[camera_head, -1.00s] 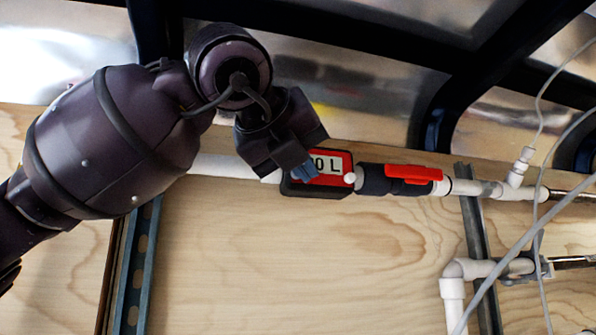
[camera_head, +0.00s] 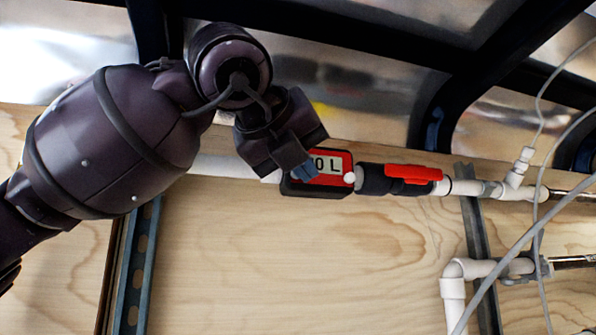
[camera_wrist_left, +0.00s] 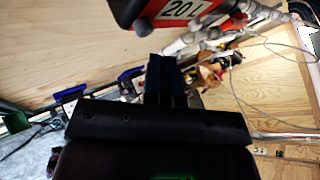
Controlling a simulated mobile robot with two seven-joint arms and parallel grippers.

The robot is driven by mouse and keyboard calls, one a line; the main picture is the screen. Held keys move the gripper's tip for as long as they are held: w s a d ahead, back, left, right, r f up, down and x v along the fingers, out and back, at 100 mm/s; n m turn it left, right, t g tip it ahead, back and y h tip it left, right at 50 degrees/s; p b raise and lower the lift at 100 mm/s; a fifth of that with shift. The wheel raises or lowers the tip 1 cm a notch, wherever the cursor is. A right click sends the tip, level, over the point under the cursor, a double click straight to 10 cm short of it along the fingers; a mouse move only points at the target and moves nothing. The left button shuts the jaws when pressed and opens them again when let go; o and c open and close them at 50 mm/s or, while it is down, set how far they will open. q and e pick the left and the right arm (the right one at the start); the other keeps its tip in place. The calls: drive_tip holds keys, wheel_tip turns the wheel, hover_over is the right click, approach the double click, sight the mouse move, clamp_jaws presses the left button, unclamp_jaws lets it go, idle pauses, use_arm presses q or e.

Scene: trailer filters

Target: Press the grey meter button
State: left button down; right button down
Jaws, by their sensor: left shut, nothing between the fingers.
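The meter (camera_head: 338,182) is a red-faced box with a dark case, set in the white pipe line on the wooden wall. Its display ends in "0 L" in the head view; in the wrist view the meter (camera_wrist_left: 172,12) reads about "20 L". A small whitish button (camera_head: 349,178) shows at the right of its face. My left gripper (camera_head: 306,172) is shut and empty, with its fingertips in front of the left part of the meter face, hiding part of the display. I cannot tell whether the tips touch it. The shut fingers (camera_wrist_left: 166,72) also show below the meter in the wrist view. My right gripper is not seen.
A valve with a red handle (camera_head: 413,173) sits right of the meter on the same pipe. White pipe elbows (camera_head: 458,272) and grey cables (camera_head: 512,254) are at the right. A metal strut (camera_head: 140,260) stands at the left. The wooden wall below the meter is clear.

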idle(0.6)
use_arm(q)
drive_tip(key=shift+w, duration=0.1)
drive_tip(key=shift+w+a+b, duration=0.1)
drive_tip(key=shift+w+b, duration=0.2)
drive_tip(key=shift+w, duration=0.05)
drive_tip(key=shift+w+a, duration=0.2)
drive_tip(key=shift+w, duration=0.25)
idle(1.2)
drive_tip(key=shift+s+d+b, duration=0.1)
drive_tip(key=shift+s+b, duration=0.1)
drive_tip(key=shift+b, duration=0.1)
drive_tip(key=shift+s+d+b, duration=0.2)
drive_tip(key=shift+s+b, duration=0.25)
drive_tip(key=shift+s, duration=0.25)
drive_tip(key=shift+s, duration=0.1)
